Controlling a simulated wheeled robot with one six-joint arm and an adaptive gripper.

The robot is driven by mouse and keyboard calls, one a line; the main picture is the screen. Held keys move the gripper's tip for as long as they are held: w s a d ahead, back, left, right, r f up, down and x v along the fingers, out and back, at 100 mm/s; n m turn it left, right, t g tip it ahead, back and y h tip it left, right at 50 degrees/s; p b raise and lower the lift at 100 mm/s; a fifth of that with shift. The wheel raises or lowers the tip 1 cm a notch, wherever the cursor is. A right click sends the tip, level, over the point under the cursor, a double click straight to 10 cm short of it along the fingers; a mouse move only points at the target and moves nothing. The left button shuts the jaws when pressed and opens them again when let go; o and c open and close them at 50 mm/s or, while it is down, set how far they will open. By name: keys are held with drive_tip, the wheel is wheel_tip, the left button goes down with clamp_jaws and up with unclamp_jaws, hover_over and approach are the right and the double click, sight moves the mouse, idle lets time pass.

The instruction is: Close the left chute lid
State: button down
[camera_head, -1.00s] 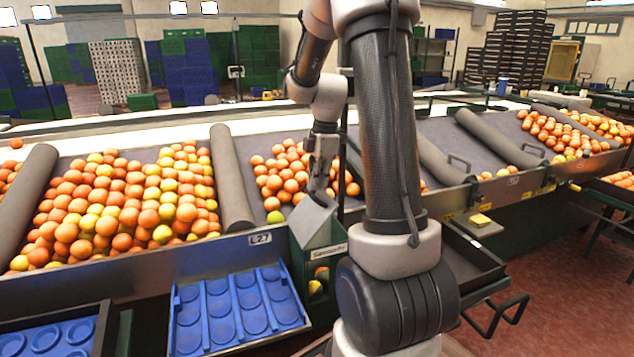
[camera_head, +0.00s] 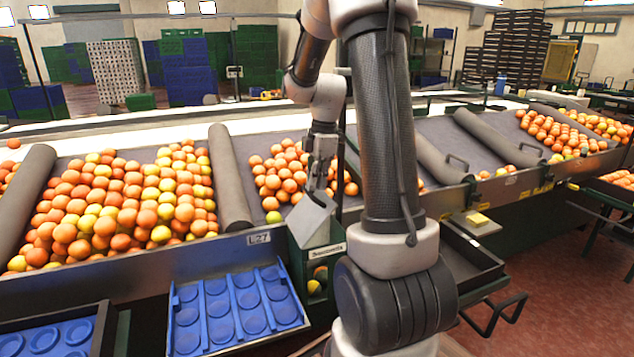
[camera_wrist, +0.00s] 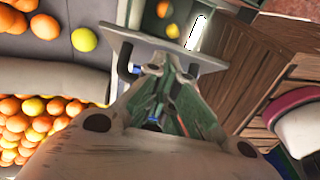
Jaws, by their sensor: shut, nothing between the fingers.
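The left chute is a dark green box (camera_head: 304,262) with a white label on its front, at the front edge of the sorting table. Its grey lid (camera_head: 312,226) is a flat plate that stands tilted up above the box in the head view. In the wrist view the lid shows as a pale grey plate (camera_wrist: 206,61) across the top middle. My gripper (camera_head: 318,192) is shut and empty, pointing down at the lid's upper edge. In the wrist view my gripper (camera_wrist: 166,70) is right by the plate; I cannot tell whether it touches.
Oranges and yellow fruit (camera_head: 120,210) fill the sloped table left of a grey roller divider (camera_head: 229,178); more oranges (camera_head: 285,172) lie behind the chute. A blue tray (camera_head: 237,308) sits left of the chute. A black tray (camera_head: 466,262) is to its right.

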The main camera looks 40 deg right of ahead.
drive_tip(key=shift+s+a+f, duration=0.15)
drive_tip(key=shift+a+f, duration=0.1)
drive_tip(key=shift+a, duration=0.05)
idle(0.4)
